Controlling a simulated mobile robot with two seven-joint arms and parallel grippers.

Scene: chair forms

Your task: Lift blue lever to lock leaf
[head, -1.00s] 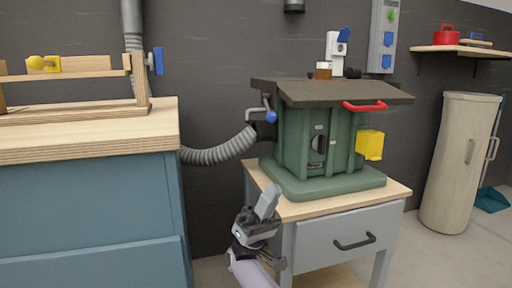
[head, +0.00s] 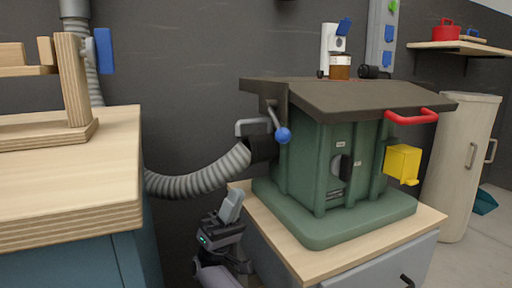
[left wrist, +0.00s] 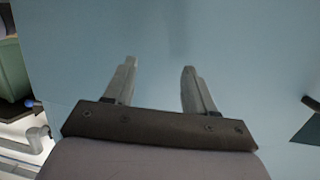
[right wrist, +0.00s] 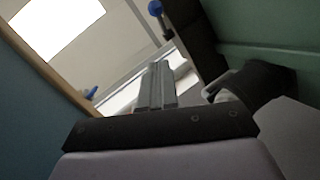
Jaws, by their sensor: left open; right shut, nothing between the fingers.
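The blue lever (head: 283,135) is a grey rod with a blue ball knob on the left side of the green machine (head: 310,160), under its dark top leaf (head: 340,97). Its knob hangs at the lower end of the tilted rod. The blue knob also shows at the top of the right wrist view (right wrist: 155,7). My right gripper (head: 232,205) is shut and empty, below and left of the knob, apart from it. Its closed fingers (right wrist: 157,85) point up in the right wrist view. My left gripper (left wrist: 155,85) is open and empty before a plain blue surface.
A grey ribbed hose (head: 200,175) runs into the machine's left side, just above my right gripper. A wooden-topped blue cabinet (head: 70,185) stands at the left. A red handle (head: 411,118) and yellow box (head: 402,163) stick out on the machine's right.

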